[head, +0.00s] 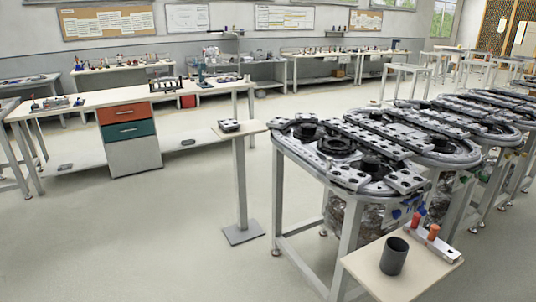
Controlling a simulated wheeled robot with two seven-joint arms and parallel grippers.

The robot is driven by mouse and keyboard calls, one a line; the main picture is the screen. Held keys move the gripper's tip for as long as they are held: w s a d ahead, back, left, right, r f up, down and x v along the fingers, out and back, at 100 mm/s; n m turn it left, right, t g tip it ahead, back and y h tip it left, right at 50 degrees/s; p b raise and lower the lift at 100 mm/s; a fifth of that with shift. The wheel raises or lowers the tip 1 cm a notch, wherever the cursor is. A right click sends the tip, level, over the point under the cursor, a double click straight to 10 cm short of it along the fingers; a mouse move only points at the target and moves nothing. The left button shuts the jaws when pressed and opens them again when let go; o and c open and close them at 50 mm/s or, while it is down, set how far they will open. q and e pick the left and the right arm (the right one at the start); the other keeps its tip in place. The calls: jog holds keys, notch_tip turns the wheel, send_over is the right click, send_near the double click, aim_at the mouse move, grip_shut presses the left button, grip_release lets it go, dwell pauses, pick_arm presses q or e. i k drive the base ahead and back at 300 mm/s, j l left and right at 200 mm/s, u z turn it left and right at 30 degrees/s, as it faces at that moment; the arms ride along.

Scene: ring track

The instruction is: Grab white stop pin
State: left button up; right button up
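I cannot make out a white stop pin in the head view. On a small pale side table (365,268) at the lower right stands a dark grey cup (393,256), upright; its inside looks dark and I cannot tell what it holds. Beside it, along the table's right edge, lies a light grey holder (443,251) with two upright orange-red pins, one at its far end (415,221) and one near its middle (433,232). Neither of my grippers is in view.
The ring track (345,150) on its metal frame stands behind the side table, with more track to the right. A pedestal stand (240,180) with a small dark-and-white part (229,125) is left of it. A workbench (135,100) stands farther left. The floor at lower left is clear.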

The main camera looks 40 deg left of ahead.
aim_at(329, 162)
jog(key=i+j+u, duration=0.15)
jog(key=u, duration=0.2)
jog(key=i+j+u, duration=0.2)
jog(key=u, duration=0.15)
jog(key=i+j+z, duration=0.15)
jog(key=i+j, duration=0.3)
jog(key=i+j+z, duration=0.15)
jog(key=i+j, duration=0.3)
jog(key=j, duration=0.2)
